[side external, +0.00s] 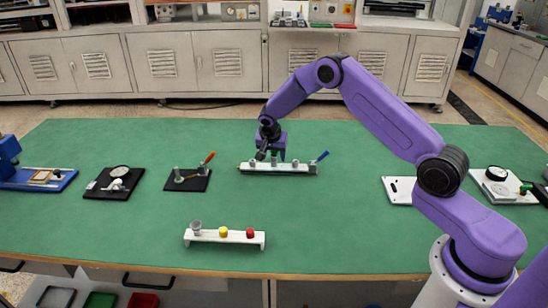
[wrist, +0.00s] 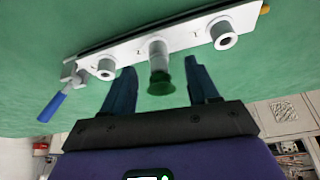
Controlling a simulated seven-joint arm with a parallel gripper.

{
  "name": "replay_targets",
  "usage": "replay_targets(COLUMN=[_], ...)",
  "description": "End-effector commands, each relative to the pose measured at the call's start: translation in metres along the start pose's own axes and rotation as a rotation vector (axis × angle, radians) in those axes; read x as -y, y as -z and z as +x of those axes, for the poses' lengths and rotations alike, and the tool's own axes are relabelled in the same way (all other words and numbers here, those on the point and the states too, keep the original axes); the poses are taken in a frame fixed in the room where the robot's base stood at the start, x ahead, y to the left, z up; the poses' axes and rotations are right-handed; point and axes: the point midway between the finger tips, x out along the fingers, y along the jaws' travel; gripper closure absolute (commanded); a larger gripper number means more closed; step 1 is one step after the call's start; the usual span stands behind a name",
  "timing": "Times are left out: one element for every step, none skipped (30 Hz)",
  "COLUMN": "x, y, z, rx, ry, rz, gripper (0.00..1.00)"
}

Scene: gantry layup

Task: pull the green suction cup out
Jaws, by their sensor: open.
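The green suction cup (wrist: 161,88) shows in the wrist view at the end of a grey cylindrical post (wrist: 157,56). That post is the middle one on a white bar (wrist: 190,36). My gripper (wrist: 160,73) is open, with one dark finger on each side of the cup and a gap on both sides. In the side view my gripper (side external: 273,155) is over the white bar (side external: 295,168), near its middle. The green cup is hard to make out there.
A blue-handled lever (side external: 322,156) stands at the bar's right end. A white stand (side external: 225,237) with grey, yellow and red pieces is in front. A black plate with an orange-handled lever (side external: 208,158) lies left. Green table (side external: 330,225) is clear front right.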

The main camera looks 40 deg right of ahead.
Motion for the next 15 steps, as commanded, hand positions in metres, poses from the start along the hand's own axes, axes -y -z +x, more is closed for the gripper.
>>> replay_targets(x=[0.0, 0.0, 0.0, 0.0, 0.0, 0.0, 0.0, 0.0, 0.0, 0.0, 0.0, 0.0, 0.0, 0.0, 0.0], y=[0.0, 0.0, 0.0, 0.0, 0.0, 0.0, 0.0, 0.0, 0.0, 0.0, 0.0, 0.0, 0.0, 0.0, 0.0], z=[0.006, 0.009, 0.012, 0.014, 0.015, 0.017, 0.018, 0.019, 0.019, 0.019, 0.019, 0.019, 0.019, 0.019, 0.019], rx=[0.001, 0.001, 0.0, 0.0, 0.0, 0.0, 0.0, 0.0, 0.0, 0.0, 0.0, 0.0, 0.0, 0.0, 0.0], ry=[-0.001, -0.001, 0.0, 0.001, 0.001, 0.0, 0.001, 0.001, 0.001, 0.001, 0.001, 0.001, 0.001, 0.001, 0.001], rz=[0.0, 0.0, 0.001, 0.001, 0.001, 0.001, 0.001, 0.001, 0.002, 0.002, 0.002, 0.002, 0.002, 0.002, 0.001], gripper=[0.41, 0.41, 0.41, 0.41, 0.41, 0.41, 0.41, 0.41, 0.41, 0.41, 0.41, 0.41, 0.41, 0.41, 0.41])
